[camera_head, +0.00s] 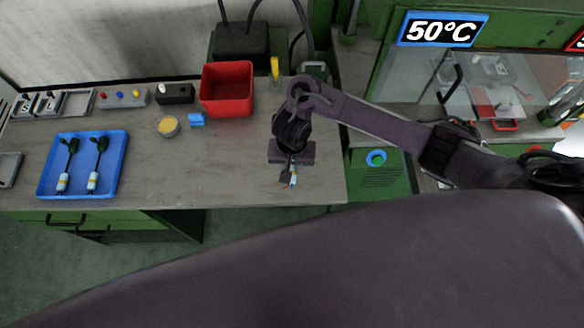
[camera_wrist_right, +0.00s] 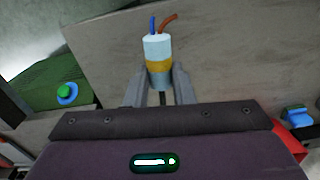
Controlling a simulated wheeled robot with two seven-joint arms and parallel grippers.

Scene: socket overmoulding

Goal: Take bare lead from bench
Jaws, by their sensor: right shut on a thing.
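My right gripper (camera_head: 289,178) is over the right part of the bench (camera_head: 230,170), near its front edge, with its jaws pointing down. It is shut on a bare lead (camera_head: 293,175). In the right wrist view the lead's pale cylinder with a yellow band (camera_wrist_right: 158,60) sits between the two fingers (camera_wrist_right: 160,92), with a blue and an orange-brown wire end sticking out. I cannot tell whether the lead touches the bench. Two more leads (camera_head: 64,182) with dark cords and pale, yellow-banded ends lie in a blue tray (camera_head: 83,193) at the left. My left gripper is not in view.
A red bin (camera_head: 227,90), a round tin with yellow content (camera_head: 168,126) and a small blue block (camera_head: 197,119) stand on the bench. Small button boxes (camera_head: 123,98) line the back. A green machine with a 50°C display (camera_head: 442,29) stands at the right.

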